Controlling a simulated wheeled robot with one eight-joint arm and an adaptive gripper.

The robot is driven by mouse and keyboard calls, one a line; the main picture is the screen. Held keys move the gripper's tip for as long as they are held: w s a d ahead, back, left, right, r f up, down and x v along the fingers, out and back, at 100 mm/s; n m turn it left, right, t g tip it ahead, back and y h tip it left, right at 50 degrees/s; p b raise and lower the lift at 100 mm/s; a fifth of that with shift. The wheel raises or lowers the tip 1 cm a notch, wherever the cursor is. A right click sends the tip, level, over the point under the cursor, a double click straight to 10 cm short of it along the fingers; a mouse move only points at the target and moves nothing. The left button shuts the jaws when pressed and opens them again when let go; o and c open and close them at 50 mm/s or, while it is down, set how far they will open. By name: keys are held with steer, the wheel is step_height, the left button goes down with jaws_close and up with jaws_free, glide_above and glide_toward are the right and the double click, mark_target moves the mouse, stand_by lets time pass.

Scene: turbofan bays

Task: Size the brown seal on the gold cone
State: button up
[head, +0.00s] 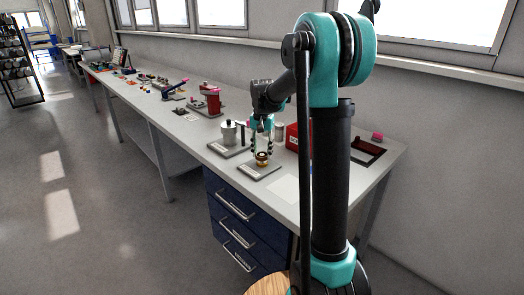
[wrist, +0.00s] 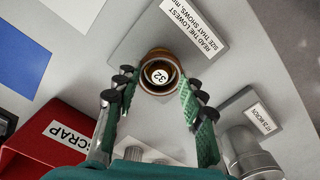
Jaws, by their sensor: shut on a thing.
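The gold cone (head: 262,161) stands upright on a grey plate (head: 253,170) near the bench's front edge. In the wrist view the cone's top (wrist: 160,77) reads "32". The brown seal (wrist: 145,85) shows as a dark brown ring around the cone. My gripper (head: 262,147) points down over the cone. In the wrist view my gripper (wrist: 160,88) has a green, black-padded finger on each side of the ring and is shut on the seal. Its exact finger contact and the cone's lower size marks are hidden from above.
The plate's label (wrist: 197,28) reads "READ THE LOWEST SIZE THAT SHOWS, mm". A red scrap bin (wrist: 45,152) lies left in the wrist view. A grey cylinder (wrist: 245,150) stands at lower right on another plate. A white sheet (head: 284,189) lies flat near the bench's front.

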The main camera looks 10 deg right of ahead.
steer(key=shift+f, duration=0.9)
steer(key=o, duration=1.4)
steer(key=shift+o, duration=0.2)
steer(key=shift+r, duration=3.5)
